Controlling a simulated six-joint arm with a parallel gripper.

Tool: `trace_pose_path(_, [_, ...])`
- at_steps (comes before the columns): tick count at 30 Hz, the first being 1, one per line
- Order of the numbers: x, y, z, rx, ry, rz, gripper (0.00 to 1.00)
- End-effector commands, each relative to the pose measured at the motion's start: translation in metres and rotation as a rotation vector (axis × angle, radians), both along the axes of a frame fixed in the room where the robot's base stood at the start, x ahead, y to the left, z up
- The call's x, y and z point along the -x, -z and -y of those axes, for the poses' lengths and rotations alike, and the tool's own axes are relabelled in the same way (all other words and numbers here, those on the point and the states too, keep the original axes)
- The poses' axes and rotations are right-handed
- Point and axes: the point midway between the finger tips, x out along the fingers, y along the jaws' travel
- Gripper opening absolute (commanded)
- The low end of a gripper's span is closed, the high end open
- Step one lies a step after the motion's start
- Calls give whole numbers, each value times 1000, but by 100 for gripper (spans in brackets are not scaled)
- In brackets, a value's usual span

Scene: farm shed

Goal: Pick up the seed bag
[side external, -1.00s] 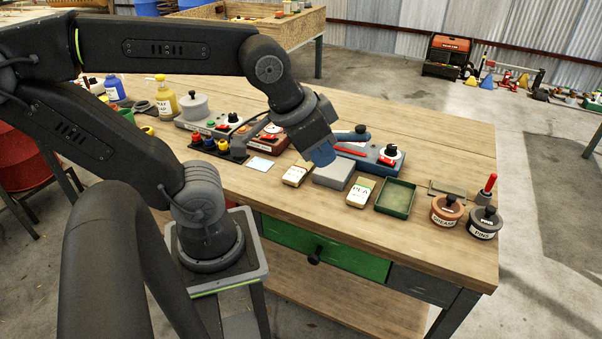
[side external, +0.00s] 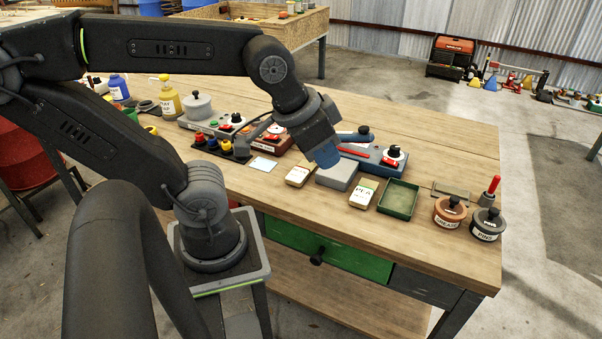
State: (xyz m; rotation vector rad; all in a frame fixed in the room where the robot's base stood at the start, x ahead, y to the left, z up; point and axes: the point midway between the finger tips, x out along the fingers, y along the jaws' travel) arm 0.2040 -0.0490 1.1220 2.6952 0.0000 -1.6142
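A small pale packet marked PEA (side external: 363,193), with a green top edge, lies on the wooden workbench (side external: 455,150). A second pale packet (side external: 298,175) with dark print lies to its left. They look like seed bags; I cannot tell which one the task means. My gripper (side external: 327,162) points down with its blue end just above a grey block (side external: 338,175) between the two packets. It is apart from both packets. The gap between its fingers is not visible from this side, and no packet shows in it.
A green tray (side external: 399,199) sits right of the PEA packet. Brown (side external: 449,210) and grey (side external: 487,223) lidded pots stand at the right end. A blue switch box (side external: 380,160) is behind my gripper. Buttons, bottles and a red box crowd the left. Bare wood lies along the front edge.

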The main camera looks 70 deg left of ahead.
Motion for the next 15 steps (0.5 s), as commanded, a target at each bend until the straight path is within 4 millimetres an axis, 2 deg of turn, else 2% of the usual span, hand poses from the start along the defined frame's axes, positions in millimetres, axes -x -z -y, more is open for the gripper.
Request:
trace_pose_path(2, [0, 0, 0, 0, 0, 0, 14])
trace_pose_path(15, [0, 0, 0, 0, 0, 0, 56])
